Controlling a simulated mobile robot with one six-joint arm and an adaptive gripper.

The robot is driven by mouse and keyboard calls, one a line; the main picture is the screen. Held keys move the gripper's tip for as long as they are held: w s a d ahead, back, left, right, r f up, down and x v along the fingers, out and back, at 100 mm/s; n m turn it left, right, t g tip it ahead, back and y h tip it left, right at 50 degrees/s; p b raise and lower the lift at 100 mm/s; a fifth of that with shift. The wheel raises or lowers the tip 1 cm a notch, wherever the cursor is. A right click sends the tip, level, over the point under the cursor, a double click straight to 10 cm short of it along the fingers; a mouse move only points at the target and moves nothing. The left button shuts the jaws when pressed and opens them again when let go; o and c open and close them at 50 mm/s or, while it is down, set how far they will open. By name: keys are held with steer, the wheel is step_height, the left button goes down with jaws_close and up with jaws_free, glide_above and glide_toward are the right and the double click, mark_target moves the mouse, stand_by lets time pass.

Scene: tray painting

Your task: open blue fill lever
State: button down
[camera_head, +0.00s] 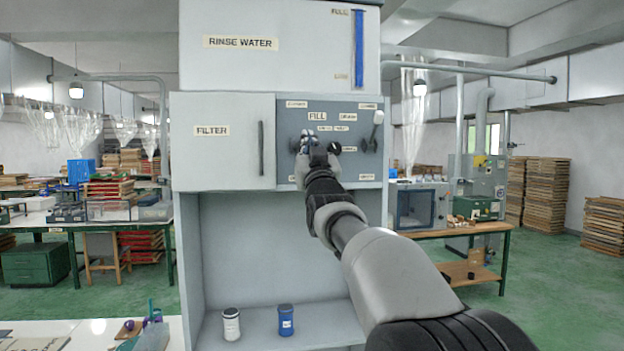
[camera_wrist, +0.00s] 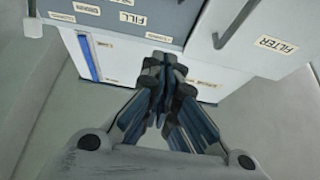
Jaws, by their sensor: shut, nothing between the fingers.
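My gripper (camera_head: 319,147) is at the grey valve panel (camera_head: 330,108), in front of the area below the FILL label (camera_head: 317,117). In the wrist view my gripper (camera_wrist: 166,72) is shut, its fingertips together with nothing between them. I cannot make out the blue fill lever; my gripper and arm cover that part of the panel. A lever with a white handle (camera_head: 378,117) stands upright at the panel's right side, under a CLOSED label. The FILL label also shows upside down in the wrist view (camera_wrist: 132,18).
The rinse water tank (camera_head: 225,65) with a blue level gauge (camera_head: 358,50) is above the panel. A filter door (camera_head: 222,145) with a vertical handle is to its left. A white container (camera_head: 231,324) and a blue container (camera_head: 286,320) stand on the shelf below, well under my arm.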

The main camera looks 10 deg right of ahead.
steer(key=s+f+b, duration=0.1)
steer(key=s+f, duration=0.4)
steer(key=f, duration=0.3)
steer(key=shift+f+b, duration=0.35)
steer(key=shift+f, duration=0.05)
steer(key=s+f+g, duration=0.9)
steer(key=s+f, duration=1)
steer(key=s, duration=0.4)
steer(key=s+f+g, duration=1)
steer(key=s+f, duration=0.8)
steer(key=s, duration=0.6)
steer(key=shift+f, duration=0.4)
steer(key=shift+s, duration=0.1)
